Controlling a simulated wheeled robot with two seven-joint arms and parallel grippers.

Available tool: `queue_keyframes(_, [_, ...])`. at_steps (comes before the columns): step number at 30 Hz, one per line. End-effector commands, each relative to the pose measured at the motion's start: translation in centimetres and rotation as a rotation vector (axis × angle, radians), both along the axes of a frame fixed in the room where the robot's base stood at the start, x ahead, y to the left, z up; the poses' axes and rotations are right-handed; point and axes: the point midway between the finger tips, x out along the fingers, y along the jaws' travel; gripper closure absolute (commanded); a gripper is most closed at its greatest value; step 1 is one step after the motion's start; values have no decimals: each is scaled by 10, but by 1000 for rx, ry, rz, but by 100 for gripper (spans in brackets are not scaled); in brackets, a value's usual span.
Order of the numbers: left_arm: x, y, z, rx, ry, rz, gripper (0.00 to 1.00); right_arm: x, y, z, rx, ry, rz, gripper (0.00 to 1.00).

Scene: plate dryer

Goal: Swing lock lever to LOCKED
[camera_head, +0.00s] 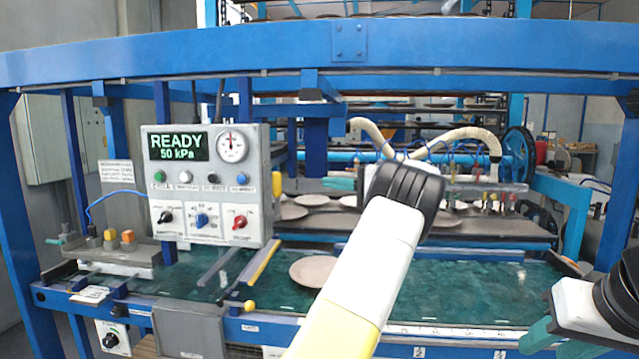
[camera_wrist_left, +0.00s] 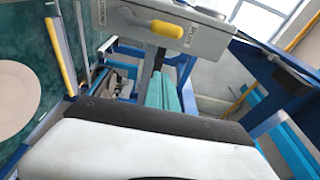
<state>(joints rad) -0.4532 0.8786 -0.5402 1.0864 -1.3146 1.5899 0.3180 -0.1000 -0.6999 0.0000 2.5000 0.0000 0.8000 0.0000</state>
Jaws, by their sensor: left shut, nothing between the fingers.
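A yellow lever (camera_head: 277,183) sits on the right side of the grey control box (camera_head: 208,187). I cannot tell whether this is the lock lever; a yellow-knobbed rod (camera_head: 248,305) also stands at the table's front. My left gripper (camera_head: 328,183) is right of the box, partly hidden by my wrist. Its teal fingers (camera_wrist_left: 158,78) are shut and empty, pointing towards the box, apart from the yellow handle. My right gripper (camera_head: 537,335) is partly visible at lower right.
A round plate (camera_head: 313,271) lies on the green table (camera_head: 460,290). A yellow-edged bar (camera_head: 262,262) stands left of it. A blue beam (camera_head: 200,58) crosses above. Hoses (camera_head: 470,136) and more plates are behind my left arm. The display reads READY, 50 kPa.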

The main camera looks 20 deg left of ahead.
Motion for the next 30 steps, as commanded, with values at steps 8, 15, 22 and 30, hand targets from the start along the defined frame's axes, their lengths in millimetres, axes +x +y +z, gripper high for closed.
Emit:
queue_keyframes(8, [0, 0, 0, -1, 0, 0, 100, 0, 0, 0, 0, 0, 0, 64])
queue_keyframes(15, [-1, 22, 0, -3, 0, 3, 100, 0, 0, 0, 0, 0, 0, 64])
queue_keyframes(22, [-2, 71, 0, -4, 1, 4, 100, 0, 0, 0, 0, 0, 0, 64])
queue_keyframes(30, [-18, 105, 1, -4, 2, 0, 100, 0, 0, 0, 0, 0, 0, 64])
